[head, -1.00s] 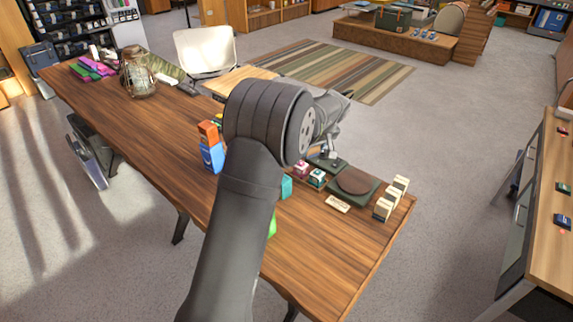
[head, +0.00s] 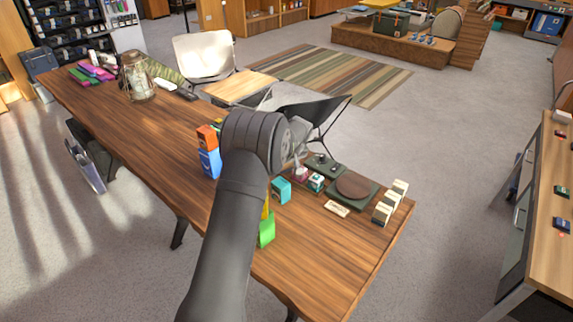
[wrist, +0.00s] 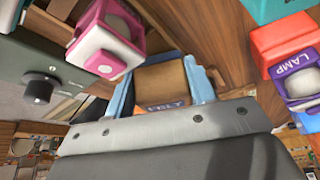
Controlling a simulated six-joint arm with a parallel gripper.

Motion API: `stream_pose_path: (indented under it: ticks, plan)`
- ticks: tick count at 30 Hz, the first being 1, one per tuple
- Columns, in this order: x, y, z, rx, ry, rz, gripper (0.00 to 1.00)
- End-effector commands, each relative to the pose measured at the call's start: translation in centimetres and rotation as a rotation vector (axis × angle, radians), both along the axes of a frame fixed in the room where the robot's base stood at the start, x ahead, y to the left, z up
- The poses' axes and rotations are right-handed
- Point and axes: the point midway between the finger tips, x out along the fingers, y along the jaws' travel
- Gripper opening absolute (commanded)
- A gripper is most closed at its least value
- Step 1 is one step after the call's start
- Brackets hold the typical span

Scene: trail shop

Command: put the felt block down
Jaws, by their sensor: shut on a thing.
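The felt block (wrist: 160,85) is brown with a partly readable dark label, and it sits between the pale blue fingers of my gripper (wrist: 165,95) in the wrist view. The gripper is shut on it. The wooden table top shows behind the block in that view; I cannot tell whether the block touches it. In the head view my arm hides the block and the fingers.
In the wrist view a pink box (wrist: 106,40) and a grey-green device with a black knob (wrist: 40,88) are at left, a purple LAMP box (wrist: 297,80) at right. On the table (head: 320,255), a teal box (head: 281,190) and green box (head: 266,230) stand near my arm. The front right is clear.

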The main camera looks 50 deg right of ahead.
Motion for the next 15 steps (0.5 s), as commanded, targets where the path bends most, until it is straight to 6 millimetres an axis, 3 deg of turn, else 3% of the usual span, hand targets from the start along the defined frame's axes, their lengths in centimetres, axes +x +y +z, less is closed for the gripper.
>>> stream_pose_path:
  ticks: [8,9,12,15]
  plan:
    - [0.0,-0.03,-0.1,-0.001,-0.001,0.0,0.28]
    - [0.0,-0.02,-0.19,0.0,-0.001,0.0,0.53]
    - [0.0,-0.02,-0.16,-0.001,-0.001,0.0,0.72]
    - [0.01,-0.02,-0.14,-0.001,-0.001,0.0,0.72]
